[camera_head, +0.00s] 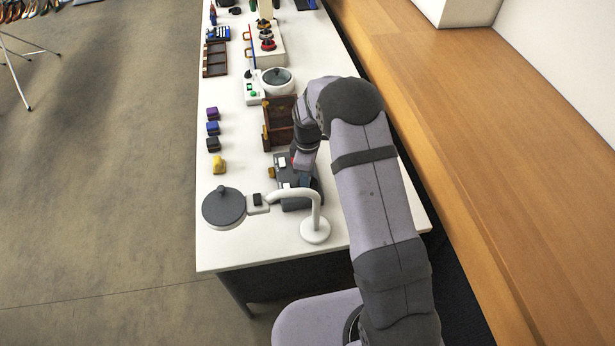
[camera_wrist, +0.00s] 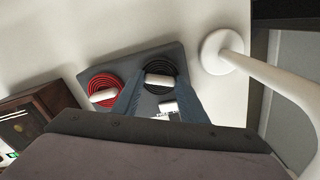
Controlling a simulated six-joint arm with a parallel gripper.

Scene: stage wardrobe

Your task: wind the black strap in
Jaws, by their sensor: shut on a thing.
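A grey board (camera_wrist: 178,60) lies on the white table, also seen in the head view (camera_head: 297,205). It carries a black coiled strap (camera_wrist: 152,68) and, left of it, a red coiled strap (camera_wrist: 104,82). A white bar-shaped handle (camera_wrist: 158,80) sits across the middle of the black coil; another white handle (camera_wrist: 102,97) sits on the red one. My gripper (camera_wrist: 159,83) is over the black coil, its two fingers on either side of that handle, shut on it. The arm hides part of the board in the head view, and the black coil cannot be made out there.
A white lamp with a round base (camera_head: 315,230) and dark grey head (camera_head: 224,206) stands close by the board. A brown wooden box (camera_head: 279,124) stands beyond it.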

